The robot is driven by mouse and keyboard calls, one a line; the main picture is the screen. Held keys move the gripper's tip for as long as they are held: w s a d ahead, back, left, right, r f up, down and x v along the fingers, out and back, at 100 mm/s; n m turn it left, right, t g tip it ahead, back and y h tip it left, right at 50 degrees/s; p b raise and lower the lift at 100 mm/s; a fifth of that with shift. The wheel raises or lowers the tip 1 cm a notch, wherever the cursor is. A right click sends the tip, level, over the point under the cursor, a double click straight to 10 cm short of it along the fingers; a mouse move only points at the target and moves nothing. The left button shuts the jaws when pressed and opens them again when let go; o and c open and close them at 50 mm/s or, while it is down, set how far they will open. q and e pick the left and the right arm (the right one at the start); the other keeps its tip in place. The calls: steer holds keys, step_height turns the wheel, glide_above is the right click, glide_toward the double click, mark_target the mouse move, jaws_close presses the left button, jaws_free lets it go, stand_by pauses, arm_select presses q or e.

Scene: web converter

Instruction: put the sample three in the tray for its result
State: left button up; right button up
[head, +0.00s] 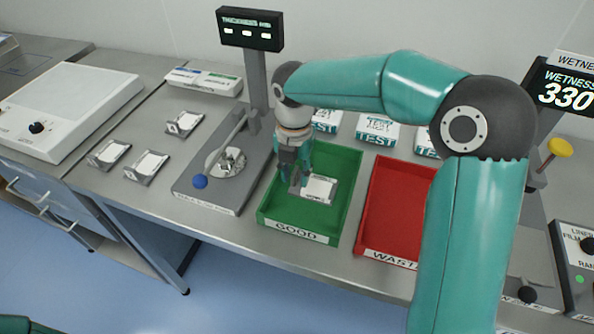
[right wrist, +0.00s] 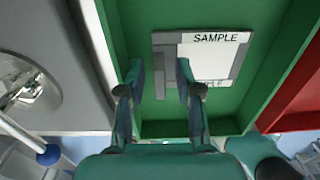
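A sample (head: 320,188), a white card in a grey holder, lies flat in the green GOOD tray (head: 300,233). It also shows in the right wrist view (right wrist: 208,60), where the word SAMPLE is readable but no number is. My right gripper (head: 293,178) is over the left part of this tray, at the sample's left end. In the right wrist view the fingers (right wrist: 160,72) stand apart with the holder's grey left end between them; I see no clear grip. The red WASTE tray (head: 383,254) to the right looks empty where visible. My left gripper is out of view.
Three more samples (head: 147,166) lie on the bench at left. The thickness gauge (head: 190,190), with a blue-knobbed lever, stands left of the green tray. TEST boxes (head: 377,128) line the back. A wetness display (head: 567,90) reads 330. My right arm hides part of the right side.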

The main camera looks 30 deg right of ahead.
steer(key=shift+r, duration=0.15)
step_height(320, 180, up, 12)
steer(key=p, duration=0.1)
stand_by(0.3)
stand_by(0.3)
